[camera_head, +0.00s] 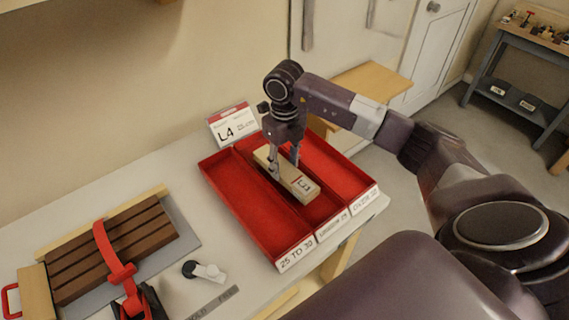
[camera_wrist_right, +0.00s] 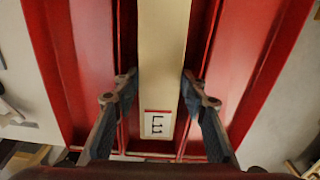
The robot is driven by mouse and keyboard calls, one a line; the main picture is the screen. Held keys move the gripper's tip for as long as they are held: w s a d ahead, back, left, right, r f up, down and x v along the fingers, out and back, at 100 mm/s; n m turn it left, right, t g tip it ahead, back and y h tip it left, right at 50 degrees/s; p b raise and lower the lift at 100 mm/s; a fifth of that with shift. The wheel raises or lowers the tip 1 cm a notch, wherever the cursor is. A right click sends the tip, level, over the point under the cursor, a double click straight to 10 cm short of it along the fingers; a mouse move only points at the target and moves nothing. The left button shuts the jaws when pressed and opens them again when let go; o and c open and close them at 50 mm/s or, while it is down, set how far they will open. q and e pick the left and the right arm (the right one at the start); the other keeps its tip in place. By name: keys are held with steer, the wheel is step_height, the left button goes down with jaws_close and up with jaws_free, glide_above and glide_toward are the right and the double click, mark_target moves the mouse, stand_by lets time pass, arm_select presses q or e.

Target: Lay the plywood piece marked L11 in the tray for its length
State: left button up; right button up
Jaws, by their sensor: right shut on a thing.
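The pale plywood piece (camera_head: 303,187) has a white label with a red edge; its mark looks like L11 but is small. My right gripper (camera_head: 284,170) is shut across the piece's narrow width, one finger on each long side. In the wrist view my gripper (camera_wrist_right: 160,88) holds the piece (camera_wrist_right: 162,50) lengthwise between the fingers. The red tray (camera_head: 238,205) has three long compartments. The piece lies along the middle one, in or just above it; I cannot tell whether it touches the floor. My left gripper is out of view.
Front labels include "25 TO 30" (camera_head: 296,253); the other two are hard to read. An L4 sign (camera_head: 234,126) stands behind the tray. A brown slatted block (camera_head: 112,250) with a red strap is at left. A black-and-white item (camera_head: 204,271) lies between. The outer compartments look empty.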

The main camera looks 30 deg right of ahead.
stand_by(0.3)
steer(key=o, duration=1.4)
steer(key=shift+c, duration=0.2)
steer(key=shift+c, duration=0.7)
steer(key=shift+r, duration=0.1)
step_height(320, 180, up, 10)
steer(key=p, duration=0.6)
steer(key=shift+s, duration=0.1)
